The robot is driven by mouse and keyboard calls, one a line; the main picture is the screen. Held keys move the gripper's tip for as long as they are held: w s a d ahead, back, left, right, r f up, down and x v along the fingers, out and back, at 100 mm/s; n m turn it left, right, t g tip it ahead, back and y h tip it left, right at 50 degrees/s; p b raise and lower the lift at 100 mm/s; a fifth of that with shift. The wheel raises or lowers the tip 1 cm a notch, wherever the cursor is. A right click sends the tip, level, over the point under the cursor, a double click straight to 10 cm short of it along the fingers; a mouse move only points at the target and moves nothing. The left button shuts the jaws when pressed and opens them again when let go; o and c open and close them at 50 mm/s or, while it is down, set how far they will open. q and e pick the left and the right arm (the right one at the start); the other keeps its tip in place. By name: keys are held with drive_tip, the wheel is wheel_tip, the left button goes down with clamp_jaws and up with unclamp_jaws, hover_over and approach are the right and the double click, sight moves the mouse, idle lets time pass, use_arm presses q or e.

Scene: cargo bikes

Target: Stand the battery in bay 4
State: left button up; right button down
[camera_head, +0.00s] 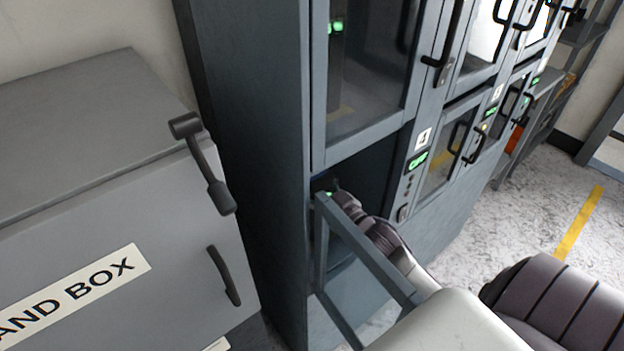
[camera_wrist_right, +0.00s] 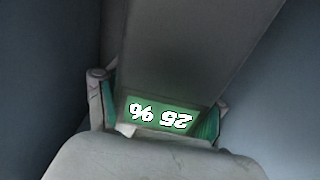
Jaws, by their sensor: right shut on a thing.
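The battery (camera_wrist_right: 185,50) is a grey block with a lit green display whose digits read upside down in the right wrist view. My right gripper (camera_wrist_right: 155,112) is shut on it, with a finger on each side of the display end. In the head view my right arm reaches into the open bay 4 (camera_head: 378,165), below a glazed upper bay. The number 4 label (camera_head: 423,139) is on the post to its right. The gripper and battery are mostly hidden inside the bay. I cannot tell whether the battery touches the bay floor. My left gripper is not in view.
The open bay door (camera_head: 372,252) stands out beside my right forearm. Other glazed bays with black handles line the cabinet to the right. A grey sand box (camera_head: 100,200) stands at left. Speckled floor with a yellow line (camera_head: 578,225) is clear at right.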

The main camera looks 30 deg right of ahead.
drive_tip(key=shift+c, duration=2.1)
unclamp_jaws()
drive_tip(key=o, duration=0.4)
drive_tip(key=shift+c, duration=0.2)
drive_tip(key=s, duration=1.2)
drive_tip(key=shift+d, duration=0.45)
drive_tip(key=shift+s, duration=0.1)
